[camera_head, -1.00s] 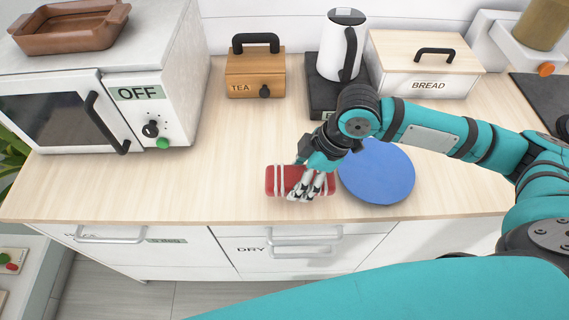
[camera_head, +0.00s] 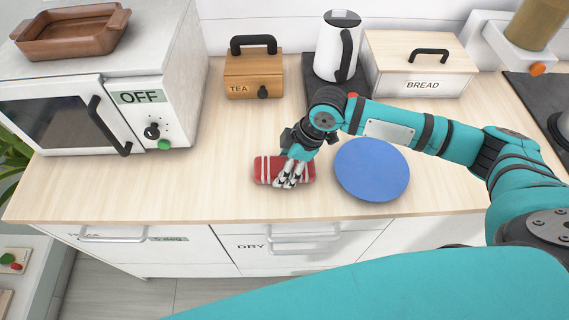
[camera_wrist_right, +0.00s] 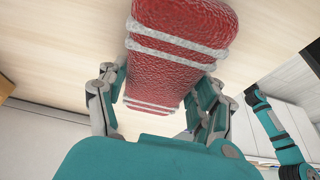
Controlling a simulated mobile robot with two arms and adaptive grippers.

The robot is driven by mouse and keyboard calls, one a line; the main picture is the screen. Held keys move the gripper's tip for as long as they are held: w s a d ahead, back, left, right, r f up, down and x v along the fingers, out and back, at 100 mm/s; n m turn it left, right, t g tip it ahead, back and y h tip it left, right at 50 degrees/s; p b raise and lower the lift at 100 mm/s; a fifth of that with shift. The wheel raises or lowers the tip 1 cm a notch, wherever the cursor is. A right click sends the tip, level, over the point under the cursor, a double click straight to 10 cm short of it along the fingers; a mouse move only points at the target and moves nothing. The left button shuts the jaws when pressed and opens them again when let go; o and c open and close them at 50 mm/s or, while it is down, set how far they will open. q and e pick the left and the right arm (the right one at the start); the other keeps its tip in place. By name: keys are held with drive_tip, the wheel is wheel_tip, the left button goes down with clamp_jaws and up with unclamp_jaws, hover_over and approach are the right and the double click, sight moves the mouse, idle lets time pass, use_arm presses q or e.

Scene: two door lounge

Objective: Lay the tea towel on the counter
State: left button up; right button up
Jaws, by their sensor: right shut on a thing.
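The tea towel (camera_head: 266,169) is a red, folded bundle with white stripes, over the front part of the wooden counter (camera_head: 150,195). My right gripper (camera_head: 288,183) comes down over it with its fingers shut on it. In the right wrist view the towel (camera_wrist_right: 180,65) lies between the two fingers of the gripper (camera_wrist_right: 160,100). Whether the towel touches the counter or is held just above it, I cannot tell. My left gripper is not in view.
A blue round plate (camera_head: 372,169) lies right of the towel. Behind stand a tea box (camera_head: 254,75), a kettle (camera_head: 337,47) and a bread box (camera_head: 421,70). A microwave (camera_head: 110,95) stands at left. Bare counter lies between microwave and towel.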

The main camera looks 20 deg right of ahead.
drive_tip(key=o, duration=1.2)
drive_tip(key=shift+f, duration=0.15)
drive_tip(key=shift+c, duration=0.2)
drive_tip(key=b+v, duration=0.1)
drive_tip(key=v, duration=1.1)
